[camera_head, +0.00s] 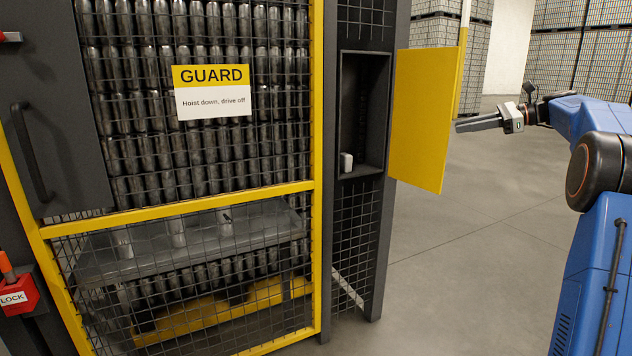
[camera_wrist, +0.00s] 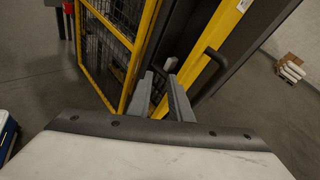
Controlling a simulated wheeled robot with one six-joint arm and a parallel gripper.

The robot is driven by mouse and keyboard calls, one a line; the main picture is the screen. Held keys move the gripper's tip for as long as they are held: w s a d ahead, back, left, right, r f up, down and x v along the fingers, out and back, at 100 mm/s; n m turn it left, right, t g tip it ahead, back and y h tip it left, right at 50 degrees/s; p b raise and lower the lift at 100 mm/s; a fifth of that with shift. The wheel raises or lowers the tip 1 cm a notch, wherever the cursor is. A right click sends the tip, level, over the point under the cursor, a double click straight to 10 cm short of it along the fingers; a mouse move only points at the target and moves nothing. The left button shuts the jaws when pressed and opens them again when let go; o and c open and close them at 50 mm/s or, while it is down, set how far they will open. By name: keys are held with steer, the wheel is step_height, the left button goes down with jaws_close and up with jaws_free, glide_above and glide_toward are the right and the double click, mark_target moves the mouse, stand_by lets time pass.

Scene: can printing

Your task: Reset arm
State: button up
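My gripper (camera_head: 460,127) is held out in mid-air at the right in the head view, its fingers pointing left toward the open yellow door (camera_head: 425,118). In the wrist view my gripper's fingers (camera_wrist: 160,75) stand apart with nothing seen between them. The fingers are to the right of the door in the head view; their distance from it is hard to tell. The dark recess (camera_head: 362,110) in the post holds a small white item (camera_head: 346,162), apart from my gripper.
A yellow-framed mesh guard (camera_head: 318,210) with a GUARD sign (camera_head: 212,92) encloses many metal cans. A red LOCK box (camera_head: 15,297) is at the lower left. A dark panel with a handle (camera_head: 32,150) is at the left. Floor (camera_head: 470,260) right of the post is clear.

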steer(key=s+a+f+n+g+h, duration=0.1)
steer(key=s+a+f+n+h, duration=0.3)
steer(key=s+a, duration=0.65)
steer(key=s+a+f+n+g+h, duration=0.1)
steer(key=s+a+f+n+h, duration=0.45)
steer(key=s, duration=0.85)
steer(key=s+f+n+h, duration=0.2)
steer(key=s+f+n, duration=0.3)
steer(key=s+f, duration=0.6)
steer(key=s+a+f+n+h, duration=0.1)
steer(key=s+f+n, duration=0.4)
steer(key=s+f, duration=0.6)
steer(key=s, duration=0.7)
steer(key=shift+s+a+f+n+t+h, duration=0.2)
steer(key=shift+s+n+t+h, duration=0.1)
steer(key=shift+n+h, duration=0.05)
